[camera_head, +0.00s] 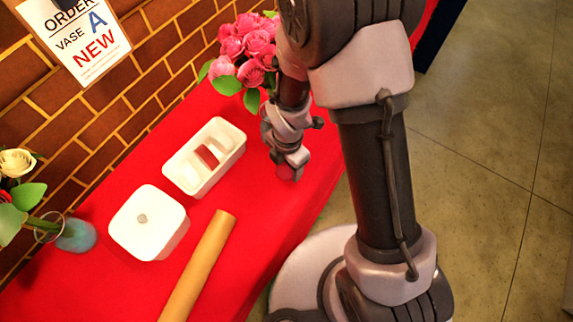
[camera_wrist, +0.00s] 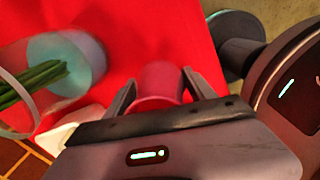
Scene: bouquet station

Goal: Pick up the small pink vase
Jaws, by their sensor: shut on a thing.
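The small pink vase (camera_wrist: 160,82) is between the two fingers of my gripper (camera_wrist: 158,88) in the wrist view, with red cloth behind it. Its lower part is hidden by the gripper body. In the head view my gripper (camera_head: 290,160) is near the table's right edge, and only a small pinkish-red bit of the vase (camera_head: 287,173) shows at its tip. My gripper is shut on the vase. I cannot tell whether the vase touches the table.
The red table (camera_head: 255,225) holds a white tray (camera_head: 183,176) with a red item, a white lidded box (camera_head: 143,218) and a tan roll (camera_head: 200,262). Pink roses (camera_head: 245,48) stand behind my gripper. A blue vase (camera_head: 77,236) with a white rose stands far left, by the brick wall.

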